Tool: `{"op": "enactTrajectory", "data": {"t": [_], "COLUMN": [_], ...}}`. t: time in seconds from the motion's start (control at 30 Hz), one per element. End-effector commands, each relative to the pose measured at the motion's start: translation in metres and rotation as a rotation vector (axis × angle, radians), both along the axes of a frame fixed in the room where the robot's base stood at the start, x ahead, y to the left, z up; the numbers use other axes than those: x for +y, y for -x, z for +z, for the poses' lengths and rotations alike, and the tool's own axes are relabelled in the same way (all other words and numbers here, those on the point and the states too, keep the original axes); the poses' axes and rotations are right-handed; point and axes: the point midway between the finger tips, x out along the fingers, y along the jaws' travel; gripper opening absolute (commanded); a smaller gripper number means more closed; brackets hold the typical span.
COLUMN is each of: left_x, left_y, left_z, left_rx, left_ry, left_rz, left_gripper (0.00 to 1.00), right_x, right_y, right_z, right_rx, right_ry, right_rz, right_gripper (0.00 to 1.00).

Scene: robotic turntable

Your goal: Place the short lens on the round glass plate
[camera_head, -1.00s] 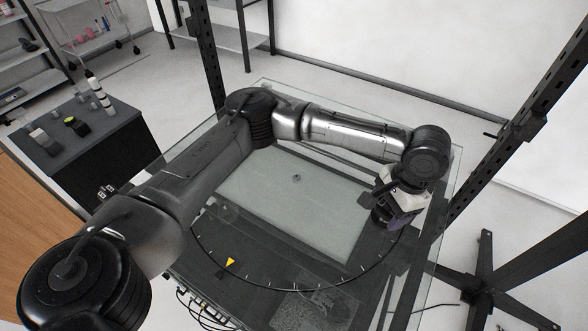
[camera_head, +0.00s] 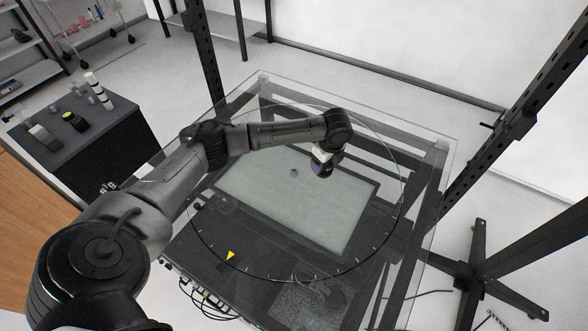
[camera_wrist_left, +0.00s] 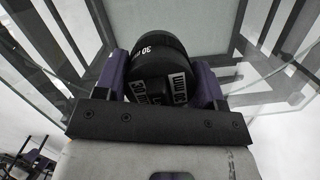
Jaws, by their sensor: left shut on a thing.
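The short lens (camera_wrist_left: 158,62) is a black cylinder with white "30 mm" labels, seen in the left wrist view. My left gripper (camera_wrist_left: 165,88) is shut on it, with purple fingers on both sides. In the head view my left gripper (camera_head: 323,169) hangs above the round glass plate (camera_head: 330,215), right of its small dark centre knob (camera_head: 294,173). The lens is hard to make out there, and I cannot tell its exact height over the plate. The plate is clear, with a dark rim, tick marks and a yellow triangle. My right gripper is not in view.
A dark side table (camera_head: 95,130) at the left holds several small black, white and clear items. The glass plate's visible surface is clear. Dark upright posts (camera_head: 205,60) stand beside the frame, and a shelf (camera_head: 230,22) stands behind.

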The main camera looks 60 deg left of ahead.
Motion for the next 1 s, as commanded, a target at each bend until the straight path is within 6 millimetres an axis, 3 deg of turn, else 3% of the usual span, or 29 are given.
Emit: {"op": "enactTrajectory", "data": {"t": [0.27, 0.7, 1.0], "left_x": [0.03, 0.112, 0.136], "left_y": [0.009, 0.023, 0.027], "left_z": [-0.013, -0.063, -0.077], "left_rx": [0.001, 0.0, -0.001], "left_ry": [0.0, 0.001, 0.001], "left_rz": [-0.085, -0.089, -0.092], "left_gripper": [0.3, 0.3, 0.3], "right_x": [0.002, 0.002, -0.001], "right_y": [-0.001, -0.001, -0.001], "right_z": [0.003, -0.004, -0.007], "right_rx": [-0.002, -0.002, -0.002], "right_ry": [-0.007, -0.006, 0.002], "right_rz": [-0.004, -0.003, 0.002], "right_gripper": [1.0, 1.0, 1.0]}}
